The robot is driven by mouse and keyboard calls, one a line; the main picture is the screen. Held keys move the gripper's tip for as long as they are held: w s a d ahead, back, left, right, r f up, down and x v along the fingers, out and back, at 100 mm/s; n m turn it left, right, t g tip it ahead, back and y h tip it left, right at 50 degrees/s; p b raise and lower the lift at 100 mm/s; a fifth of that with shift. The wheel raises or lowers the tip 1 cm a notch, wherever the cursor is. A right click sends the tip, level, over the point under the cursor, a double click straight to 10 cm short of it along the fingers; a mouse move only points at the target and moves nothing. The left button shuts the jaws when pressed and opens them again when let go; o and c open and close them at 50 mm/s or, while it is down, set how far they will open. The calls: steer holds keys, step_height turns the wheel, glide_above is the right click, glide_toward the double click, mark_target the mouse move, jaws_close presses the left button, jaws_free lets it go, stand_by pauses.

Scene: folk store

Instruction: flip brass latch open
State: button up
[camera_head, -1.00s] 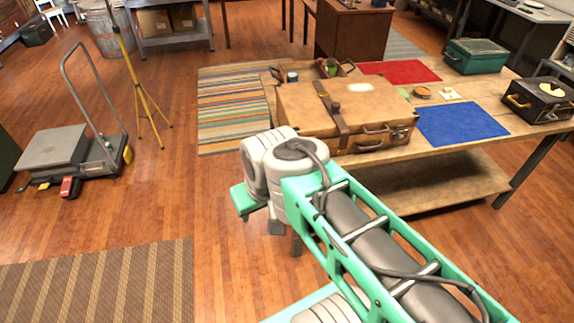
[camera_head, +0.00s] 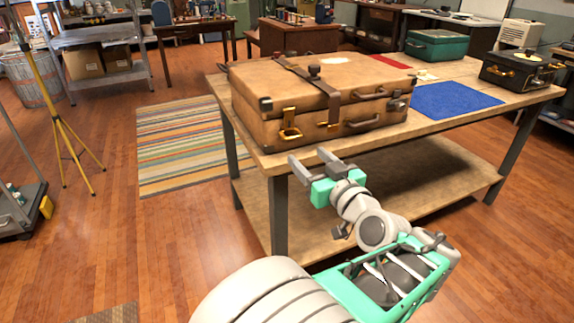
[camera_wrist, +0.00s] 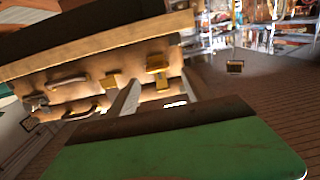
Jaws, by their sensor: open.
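The brown leather suitcase (camera_head: 320,95) lies closed on the wooden workbench. A brass latch (camera_head: 289,130) is on the left part of its front face, and it shows in the wrist view (camera_wrist: 157,69). I cannot tell whether its moving part is lifted. A second brass piece (camera_head: 327,125) sits by the leather strap, left of the handle (camera_head: 366,122). My gripper (camera_head: 309,163) is open and empty, in front of and below the latch, apart from the case. In the tilted wrist view, the fingers (camera_wrist: 160,94) point toward the suitcase front, with the latch between their lines.
The workbench (camera_head: 425,124) has a near edge beside my gripper and a lower shelf (camera_head: 390,190). A blue mat (camera_head: 455,98), a black case (camera_head: 518,72) and a green case (camera_head: 435,45) are to the right. A striped rug (camera_head: 180,145) and open floor lie left.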

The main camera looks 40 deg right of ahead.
mark_target(296, 138)
steer(key=x, duration=0.5)
steer(key=d+x, duration=0.1)
steer(key=x, duration=0.1)
steer(key=shift+r, duration=0.35)
jaws_close()
stand_by(0.3)
steer(key=shift+h, duration=0.3)
